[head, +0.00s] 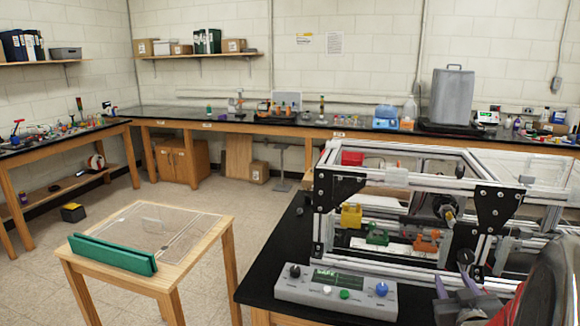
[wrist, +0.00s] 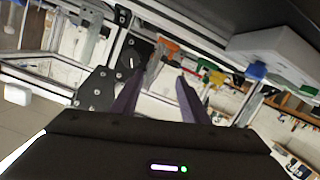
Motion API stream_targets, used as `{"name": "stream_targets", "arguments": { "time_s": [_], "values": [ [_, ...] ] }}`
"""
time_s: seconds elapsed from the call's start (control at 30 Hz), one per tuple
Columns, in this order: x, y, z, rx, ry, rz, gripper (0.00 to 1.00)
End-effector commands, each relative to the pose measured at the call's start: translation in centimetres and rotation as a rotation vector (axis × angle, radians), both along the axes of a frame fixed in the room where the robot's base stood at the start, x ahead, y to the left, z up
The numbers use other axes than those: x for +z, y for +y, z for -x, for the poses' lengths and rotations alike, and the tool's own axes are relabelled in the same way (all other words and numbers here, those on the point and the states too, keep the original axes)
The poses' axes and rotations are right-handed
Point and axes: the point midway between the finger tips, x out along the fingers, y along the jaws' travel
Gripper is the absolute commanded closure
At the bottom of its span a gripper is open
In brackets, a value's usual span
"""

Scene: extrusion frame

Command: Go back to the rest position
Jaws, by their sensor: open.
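My gripper (head: 454,277) is at the lower right of the head view, in front of the right part of the aluminium extrusion frame (head: 400,273). Its two purple-grey fingers stand apart. In the wrist view my gripper (wrist: 158,88) also shows spread fingers with nothing held between them. Black plates, rails and an orange part (wrist: 165,44) of the frame show beyond the fingertips. In the head view, a yellow block (head: 351,215), a green block (head: 377,234) and an orange block (head: 427,241) sit inside the frame.
A grey control box (head: 335,290) with knobs stands at the front of the black bench. A wooden table (head: 190,215) with a clear panel and a green bar stands to the left.

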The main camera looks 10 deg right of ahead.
Motion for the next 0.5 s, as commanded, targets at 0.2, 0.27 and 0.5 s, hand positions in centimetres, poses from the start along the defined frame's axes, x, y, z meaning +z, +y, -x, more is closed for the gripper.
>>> {"name": "stream_targets", "arguments": {
  "time_s": [0.2, 0.27, 0.5],
  "values": [
    [1.3, 4.7, -1.6, 0.012, 0.11, -0.047, 0.59],
    [1.6, 6.0, -1.7, 0.014, 0.139, -0.065, 0.59],
    [2.4, 11.9, -1.3, 0.033, 0.259, -0.14, 0.59]
  ]
}}
